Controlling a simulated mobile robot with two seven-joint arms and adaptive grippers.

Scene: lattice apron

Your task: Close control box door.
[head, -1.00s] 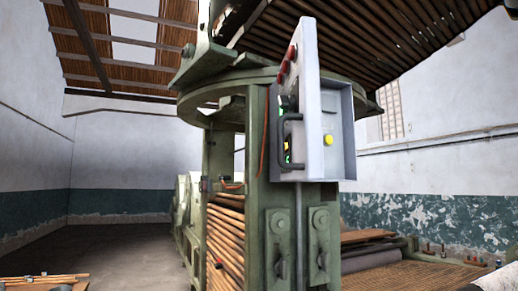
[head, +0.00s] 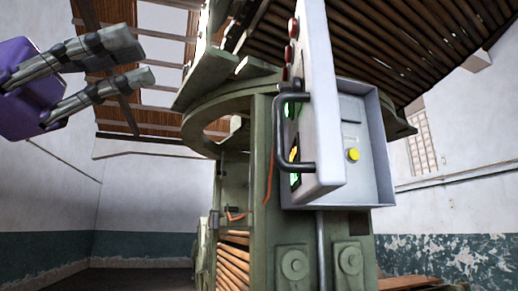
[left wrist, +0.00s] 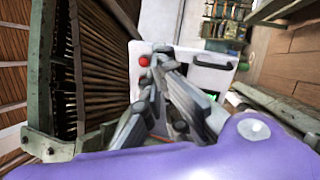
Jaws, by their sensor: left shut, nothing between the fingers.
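The grey control box (head: 380,150) is on a green machine post at the centre right of the head view. Its door (head: 322,110) stands open, seen nearly edge-on and jutting toward me. The door's dark handle (head: 310,166), red buttons and lit green and yellow displays are on its left-hand face. My left gripper (head: 143,60) is at the upper left, shut and empty, clearly apart from the door. In the left wrist view its fingertips (left wrist: 158,72) overlap the pale door (left wrist: 205,72), hiding part of it. My right gripper is not in view.
The green machine (head: 262,150) with its round ring fills the space behind and below the box. A slatted wooden section (head: 370,45) hangs above it. An orange cable (head: 270,170) runs beside the post. Open air lies between the left gripper and the door.

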